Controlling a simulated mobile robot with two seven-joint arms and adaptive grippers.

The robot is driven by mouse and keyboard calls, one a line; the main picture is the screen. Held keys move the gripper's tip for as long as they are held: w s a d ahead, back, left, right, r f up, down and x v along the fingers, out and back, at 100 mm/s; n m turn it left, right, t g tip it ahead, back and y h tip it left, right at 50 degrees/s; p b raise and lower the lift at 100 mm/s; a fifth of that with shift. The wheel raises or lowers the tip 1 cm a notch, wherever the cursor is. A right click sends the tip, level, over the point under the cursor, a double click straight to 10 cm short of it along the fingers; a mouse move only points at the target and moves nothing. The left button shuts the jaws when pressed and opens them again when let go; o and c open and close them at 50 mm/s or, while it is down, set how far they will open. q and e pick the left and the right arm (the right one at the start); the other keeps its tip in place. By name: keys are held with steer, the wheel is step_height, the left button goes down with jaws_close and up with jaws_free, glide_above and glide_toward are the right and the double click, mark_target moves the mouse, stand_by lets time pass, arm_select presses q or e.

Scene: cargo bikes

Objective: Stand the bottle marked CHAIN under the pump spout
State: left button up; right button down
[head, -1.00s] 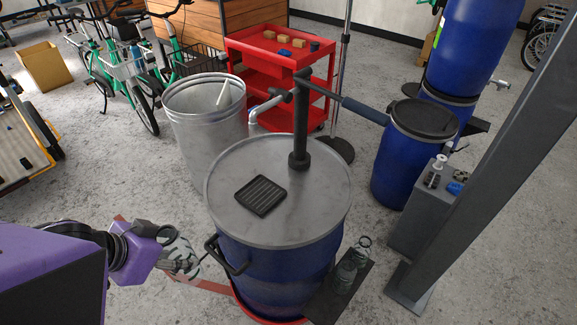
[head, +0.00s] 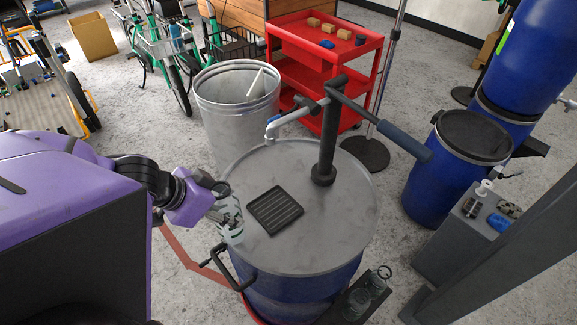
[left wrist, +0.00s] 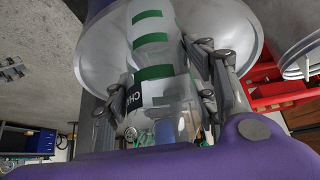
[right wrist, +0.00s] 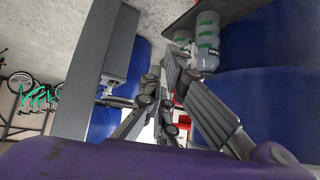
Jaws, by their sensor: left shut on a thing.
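My left gripper (head: 222,212) is shut on a clear bottle (head: 231,222) with a ring on top, at the left edge of the drum lid (head: 330,235). In the left wrist view the bottle (left wrist: 152,45) has green bands and a dark label starting "CHA"; the rest is hidden. The pump (head: 327,140) stands on the lid, its spout (head: 274,127) reaching left. A black slotted drip tray (head: 275,210) lies on the lid, bare, right of the bottle. My right gripper (right wrist: 162,82) is open and empty in the right wrist view, out of the head view.
More bottles (head: 358,303) stand on a dark shelf (head: 338,312) at the drum's front right; they show in the right wrist view (right wrist: 206,45). The pump's handle (head: 405,142) sticks out right. A metal bin (head: 235,110) and a red cart (head: 300,85) stand behind.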

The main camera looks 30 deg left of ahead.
arm_select(q)
steer(key=w+d, duration=0.5)
steer(key=w, duration=0.7)
steer(key=shift+w+d+f+b, duration=0.3)
steer(key=shift+d+f, duration=0.05)
steer(key=shift+f, duration=0.1)
steer(key=o, duration=1.2)
steer(key=shift+c, duration=0.2)
steer(key=shift+r, duration=0.1)
steer(key=v, duration=1.2)
steer(key=shift+p, duration=0.3)
